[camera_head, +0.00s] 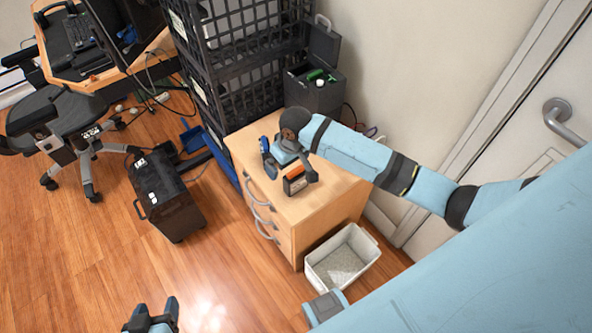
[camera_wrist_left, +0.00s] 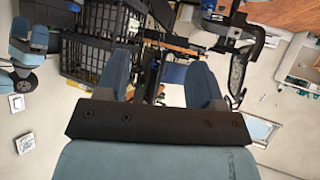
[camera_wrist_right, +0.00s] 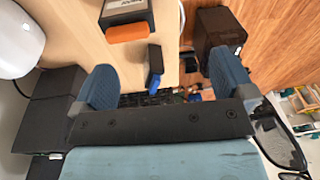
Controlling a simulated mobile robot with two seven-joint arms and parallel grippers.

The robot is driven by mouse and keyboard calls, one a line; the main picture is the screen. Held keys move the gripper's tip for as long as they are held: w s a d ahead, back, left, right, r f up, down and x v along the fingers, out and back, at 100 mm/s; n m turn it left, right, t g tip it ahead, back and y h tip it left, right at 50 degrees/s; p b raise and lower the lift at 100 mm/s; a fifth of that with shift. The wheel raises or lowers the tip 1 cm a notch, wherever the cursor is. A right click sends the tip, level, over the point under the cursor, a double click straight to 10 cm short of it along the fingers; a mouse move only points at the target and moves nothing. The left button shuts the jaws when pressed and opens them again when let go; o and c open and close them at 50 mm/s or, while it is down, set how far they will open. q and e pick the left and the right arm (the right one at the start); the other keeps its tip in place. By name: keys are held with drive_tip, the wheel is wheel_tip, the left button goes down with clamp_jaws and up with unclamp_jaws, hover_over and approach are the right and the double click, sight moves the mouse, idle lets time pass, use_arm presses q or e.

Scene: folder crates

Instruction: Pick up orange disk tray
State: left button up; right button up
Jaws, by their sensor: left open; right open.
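The orange disk tray (camera_head: 295,181) lies on the wooden drawer cabinet, a small dark box with an orange end. In the right wrist view its orange end (camera_wrist_right: 127,32) shows at the top, beyond the left-hand finger. My right gripper (camera_head: 287,163) is over the cabinet top close beside the tray, partly hidden by its own wrist. Its fingers (camera_wrist_right: 163,88) are apart with nothing held between them. My left gripper (camera_head: 151,318) is open and empty at the bottom of the head view, far from the cabinet.
The wooden cabinet (camera_head: 334,200) has a grey bin (camera_head: 362,241) before it. Black crates (camera_head: 225,90) stack behind it, and a dark box (camera_head: 323,91) stands at its back. A black case (camera_head: 165,190) stands on the floor to the left. Floor in front is clear.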

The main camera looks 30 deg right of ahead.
sight(296, 170)
drive_tip(key=w+d+r+g+h, duration=0.1)
drive_tip(key=w+d+r, duration=0.1)
drive_tip(key=d+r, duration=0.1)
drive_tip(key=shift+m, duration=0.3)
drive_tip(key=f, duration=0.8)
drive_tip(key=shift+d+f+b, duration=0.15)
drive_tip(key=shift+d+b, duration=0.1)
drive_tip(key=shift+b, duration=0.1)
wheel_tip(296, 170, down, 5)
drive_tip(key=shift+s+f+b, duration=0.1)
drive_tip(key=shift+f+b, duration=0.05)
drive_tip(key=shift+b, duration=0.4)
use_arm(q)
drive_tip(key=shift+s+a+f, duration=0.2)
drive_tip(key=shift+f, duration=0.35)
use_arm(e)
drive_tip(key=c, duration=0.9)
